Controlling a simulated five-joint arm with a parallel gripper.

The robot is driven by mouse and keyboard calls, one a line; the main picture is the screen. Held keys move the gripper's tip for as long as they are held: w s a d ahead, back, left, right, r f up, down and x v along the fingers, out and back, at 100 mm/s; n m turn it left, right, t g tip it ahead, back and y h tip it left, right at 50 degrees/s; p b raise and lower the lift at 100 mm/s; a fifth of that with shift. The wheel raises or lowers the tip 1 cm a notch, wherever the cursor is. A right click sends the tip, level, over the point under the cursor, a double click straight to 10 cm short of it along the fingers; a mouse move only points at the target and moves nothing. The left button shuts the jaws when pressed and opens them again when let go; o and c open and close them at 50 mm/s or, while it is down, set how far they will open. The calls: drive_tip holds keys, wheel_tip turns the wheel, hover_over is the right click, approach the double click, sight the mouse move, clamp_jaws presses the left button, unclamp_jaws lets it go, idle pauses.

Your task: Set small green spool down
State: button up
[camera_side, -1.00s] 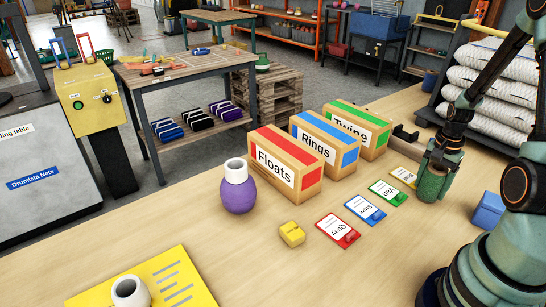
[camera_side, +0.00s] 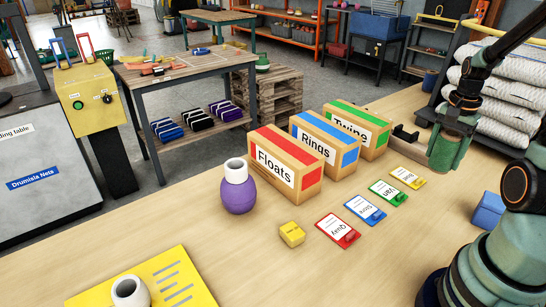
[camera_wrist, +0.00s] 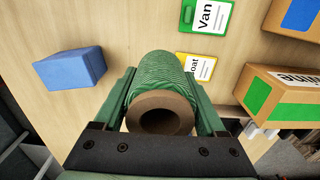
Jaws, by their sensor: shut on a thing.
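The small green spool (camera_side: 446,153) is at the right of the side view, upright beyond the yellow-edged card. My gripper (camera_side: 455,130) is shut on it from above. In the wrist view the spool (camera_wrist: 157,78) sits between the two green fingers, with its brown hollow core end (camera_wrist: 160,114) towards the camera. The spool hides part of the table, so I cannot tell how large any gap beneath it is.
Cards edged yellow (camera_side: 408,178), green (camera_side: 388,193), blue (camera_side: 365,209) and red (camera_side: 338,230) lie in a row. Boxes marked Twine (camera_side: 375,140), Rings (camera_side: 345,160) and Floats (camera_side: 310,183) stand behind. A blue block (camera_wrist: 70,68) is nearby.

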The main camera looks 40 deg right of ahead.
wheel_tip(320, 180, up, 9)
drive_tip(key=w+a+f+n, duration=0.1)
drive_tip(key=w+a+n, duration=0.4)
drive_tip(key=a+n, duration=0.4)
drive_tip(key=w+a+f+n, duration=0.1)
drive_tip(key=w+a+n, duration=0.5)
drive_tip(key=a, duration=1.1)
drive_tip(key=n, duration=0.3)
drive_tip(key=shift+w+f, duration=0.15)
drive_tip(key=shift+f, duration=0.15)
drive_tip(key=s+d+r+m, duration=0.1)
drive_tip(key=s+d+m, duration=0.4)
drive_tip(key=d, duration=0.4)
drive_tip(key=s+d+r+m, duration=0.1)
drive_tip(key=s+d+m, duration=0.1)
drive_tip(key=d+m, duration=0.55)
drive_tip(key=s+d+r+m, duration=0.2)
drive_tip(key=s+d+m, duration=0.25)
drive_tip(key=d, duration=0.45)
drive_tip(key=shift+m, duration=0.5)
drive_tip(key=f, duration=2)
drive_tip(key=shift+w+d+f, duration=0.1)
drive_tip(key=shift+d+f, duration=0.05)
drive_tip(key=shift+d, duration=0.05)
drive_tip(key=shift+f, duration=0.15)
